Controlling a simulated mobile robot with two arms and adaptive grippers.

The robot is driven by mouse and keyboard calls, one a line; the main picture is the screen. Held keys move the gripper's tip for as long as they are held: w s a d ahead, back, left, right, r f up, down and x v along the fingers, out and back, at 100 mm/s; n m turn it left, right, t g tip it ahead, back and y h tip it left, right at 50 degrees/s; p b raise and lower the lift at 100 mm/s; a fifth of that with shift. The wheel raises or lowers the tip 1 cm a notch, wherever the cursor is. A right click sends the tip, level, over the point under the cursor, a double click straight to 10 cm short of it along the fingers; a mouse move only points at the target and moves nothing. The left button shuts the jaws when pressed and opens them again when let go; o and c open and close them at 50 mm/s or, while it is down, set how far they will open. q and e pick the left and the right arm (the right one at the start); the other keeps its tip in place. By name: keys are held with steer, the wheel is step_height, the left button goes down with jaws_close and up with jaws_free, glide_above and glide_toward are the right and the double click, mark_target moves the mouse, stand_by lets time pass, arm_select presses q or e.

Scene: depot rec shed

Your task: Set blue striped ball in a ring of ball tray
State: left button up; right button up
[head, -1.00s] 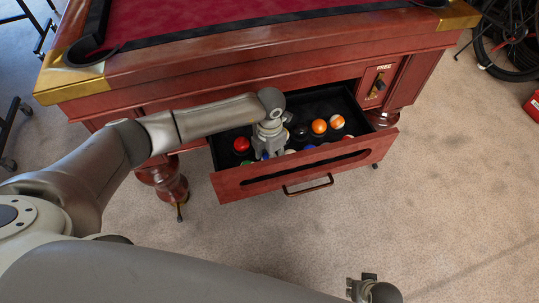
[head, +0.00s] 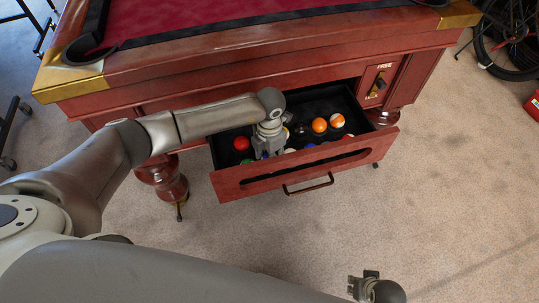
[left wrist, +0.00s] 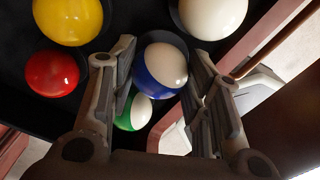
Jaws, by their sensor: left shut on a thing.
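The blue striped ball (left wrist: 160,68), blue and white, sits between the two fingers of my left gripper (head: 268,152) in the left wrist view. The fingers are shut on it. In the head view the gripper hides this ball. The gripper is down inside the open drawer (head: 300,171) of the pool table. I cannot tell whether the ball still touches the drawer floor. Dark ring edges show around a white ball (left wrist: 213,14) and a yellow ball (left wrist: 68,18). I cannot make out a separate ball tray. My right gripper (head: 364,286) is low at the right, too small to read.
A red ball (head: 241,143), an orange ball (head: 319,125) and an orange striped ball (head: 337,120) lie in the drawer with several others. A green striped ball (left wrist: 135,112) is close to my left fingers. The drawer front has a handle (head: 308,184). The carpet ahead is clear.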

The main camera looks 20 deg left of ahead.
arm_select(q)
steer(key=shift+f, duration=0.15)
arm_select(e)
steer(key=shift+r, duration=0.3)
arm_select(q)
steer(key=shift+f, duration=0.1)
arm_select(e)
steer(key=shift+w+r, duration=0.15)
steer(key=shift+r, duration=0.2)
steer(key=shift+w+r, duration=0.1)
steer(key=shift+r, duration=0.05)
arm_select(q)
steer(key=shift+f+b, duration=0.1)
steer(key=shift+b, duration=0.2)
arm_select(e)
steer(key=shift+w+r, duration=0.1)
steer(key=shift+r, duration=0.1)
